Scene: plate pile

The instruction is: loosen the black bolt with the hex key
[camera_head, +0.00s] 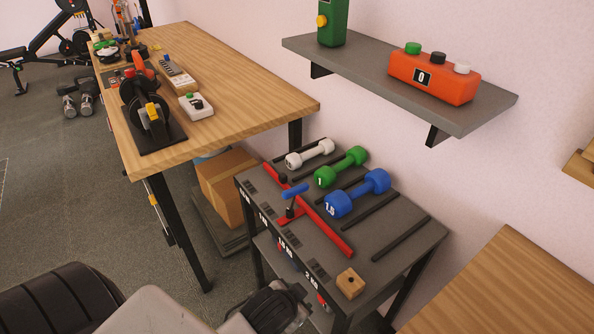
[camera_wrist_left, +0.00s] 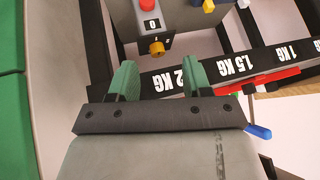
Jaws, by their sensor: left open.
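The hex key with its blue T-handle (camera_head: 294,190) stands upright at a red holder on the grey rack top. A small black bolt (camera_head: 283,179) sits on the long red bar (camera_head: 327,228) just behind it. In the left wrist view my left gripper (camera_wrist_left: 160,80) is open and empty, its green fingers apart in front of the rack's labelled edge. A blue rod (camera_wrist_left: 258,131) at the right there looks like the key's handle. In the head view a dark part of my arm shows at the bottom, fingers not clear. My right gripper is not in view.
White (camera_head: 310,153), green (camera_head: 341,167) and blue (camera_head: 357,194) dumbbells lie on the rack behind the red bar. A wooden block (camera_head: 350,283) sits at its near corner. A wooden table (camera_head: 240,95) stands left; a grey shelf (camera_head: 365,70) hangs above.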

